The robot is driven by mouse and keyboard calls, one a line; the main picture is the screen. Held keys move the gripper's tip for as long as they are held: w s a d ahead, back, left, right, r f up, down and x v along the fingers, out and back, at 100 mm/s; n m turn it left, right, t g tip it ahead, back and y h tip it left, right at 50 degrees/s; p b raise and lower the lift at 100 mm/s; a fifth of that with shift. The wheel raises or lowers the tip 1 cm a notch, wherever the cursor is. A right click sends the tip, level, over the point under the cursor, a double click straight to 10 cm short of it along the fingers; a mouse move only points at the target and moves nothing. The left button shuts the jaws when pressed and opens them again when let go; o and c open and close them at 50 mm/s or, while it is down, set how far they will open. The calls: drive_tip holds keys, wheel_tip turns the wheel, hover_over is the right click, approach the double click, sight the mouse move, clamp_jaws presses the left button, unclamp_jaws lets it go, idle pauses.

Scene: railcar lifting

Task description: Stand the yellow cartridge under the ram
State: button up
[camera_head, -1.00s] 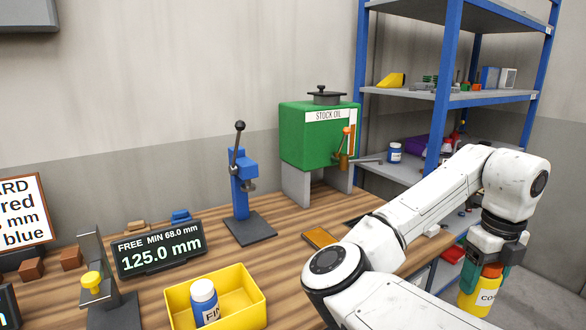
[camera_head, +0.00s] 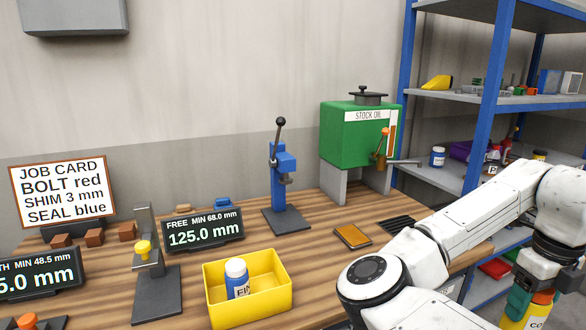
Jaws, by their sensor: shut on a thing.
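The yellow cartridge (camera_head: 539,316) has an orange top and a pale label with lettering partly cut off by the frame. It hangs at the lower right, off the bench. My gripper (camera_head: 525,296) is shut on it near the top, with a green finger showing. The cartridge's lower end is out of frame. The blue hand press (camera_head: 282,168), with its ram and a black-knobbed lever, stands on the bench in mid-picture, well left of my gripper. The space under its ram, above the dark base plate (camera_head: 286,222), looks empty.
A display (camera_head: 204,232) and a yellow-knobbed gauge stand (camera_head: 157,290) are to the left. A blue shelf rack (camera_head: 490,100) is behind my arm.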

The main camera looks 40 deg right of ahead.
drive_tip(key=w+a+f+n, duration=0.6)
drive_tip(key=w+a+n, duration=0.1)
drive_tip(key=w+n, duration=0.5)
drive_tip(key=w+a+f+n, duration=0.5)
drive_tip(key=w+a+n, duration=0.1)
drive_tip(key=a+n, duration=0.4)
drive_tip(key=w+a+f+n, duration=0.5)
drive_tip(key=a+n, duration=0.5)
drive_tip(key=w+a+f+n, duration=0.1)
drive_tip(key=a+f+n, duration=0.4)
drive_tip(key=a+n, duration=0.5)
wheel_tip(320, 180, down, 10)
drive_tip(key=s+a, duration=0.1)
drive_tip(key=s, duration=0.1)
drive_tip(key=shift+a+m, duration=0.15)
drive_tip(key=shift+m, duration=0.25)
